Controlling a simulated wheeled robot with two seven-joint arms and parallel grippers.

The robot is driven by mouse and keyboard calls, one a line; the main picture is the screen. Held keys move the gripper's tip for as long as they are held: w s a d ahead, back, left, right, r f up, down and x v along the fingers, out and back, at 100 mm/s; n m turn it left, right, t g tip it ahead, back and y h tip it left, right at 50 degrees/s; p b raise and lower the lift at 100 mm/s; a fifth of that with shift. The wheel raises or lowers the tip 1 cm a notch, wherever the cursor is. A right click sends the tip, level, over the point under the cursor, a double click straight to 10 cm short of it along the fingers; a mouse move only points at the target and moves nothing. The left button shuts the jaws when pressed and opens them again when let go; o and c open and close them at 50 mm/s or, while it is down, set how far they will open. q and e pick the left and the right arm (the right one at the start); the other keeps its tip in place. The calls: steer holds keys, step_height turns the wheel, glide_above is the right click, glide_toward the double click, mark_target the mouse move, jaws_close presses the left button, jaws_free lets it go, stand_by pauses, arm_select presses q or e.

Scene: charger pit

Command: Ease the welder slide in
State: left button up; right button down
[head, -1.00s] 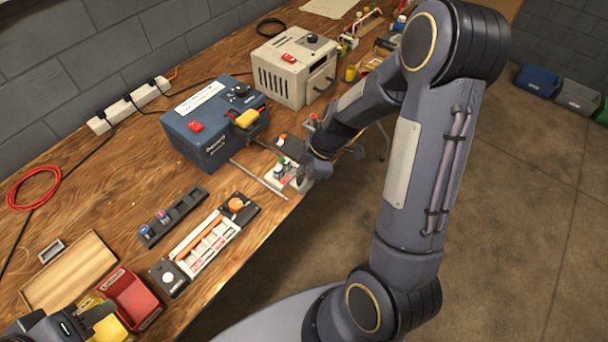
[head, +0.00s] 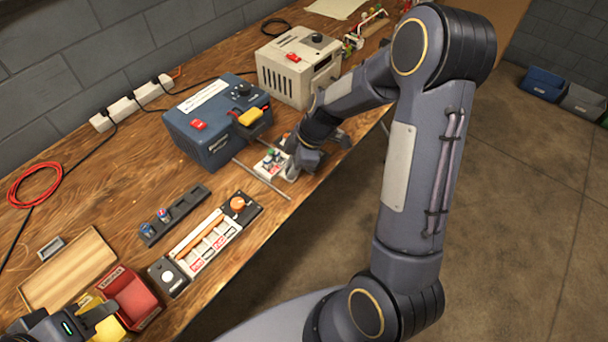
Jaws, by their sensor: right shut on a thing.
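The blue welder (head: 205,140) stands on the bench, with a yellow-topped arm (head: 250,117) over its front. Two thin rails stick out from its front; the nearer rail (head: 262,180) shows clearly. The pale welder slide (head: 266,163), carrying small coloured parts, sits between the rails, just outside the welder's front. My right gripper (head: 287,166) is shut on the slide's outer end; its fingertips are largely hidden by the wrist. My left gripper (head: 98,318) is at the bottom left beside a red bin, cut by the frame edge; its jaws cannot be read.
A beige power unit (head: 300,72) stands behind my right arm. A dark holder (head: 175,215) and a strip panel with an orange knob (head: 212,238) lie in front of the welder. The red bin (head: 132,298) and a wooden tray (head: 70,270) are at the lower left.

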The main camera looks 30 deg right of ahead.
mark_target(275, 154)
steer(key=w, duration=0.1)
steer(key=w+a, duration=0.1)
steer(key=w, duration=0.1)
steer(key=w+b, duration=0.1)
steer(key=shift+w+a, duration=0.35)
steer(key=shift+a, duration=0.05)
steer(key=shift+w+a+r, duration=0.1)
steer(key=shift+w+a, duration=0.1)
steer(key=shift+w, duration=0.2)
steer(key=c, duration=1.3)
jaws_free()
steer(key=shift+w, duration=0.15)
steer(key=shift+o, duration=0.2)
steer(key=v, duration=0.6)
steer(key=shift+d+r, duration=0.15)
steer(key=shift+r, duration=0.05)
steer(key=shift+s+d+r, duration=0.2)
steer(key=shift+s+r, duration=0.1)
steer(key=shift+r, duration=0.25)
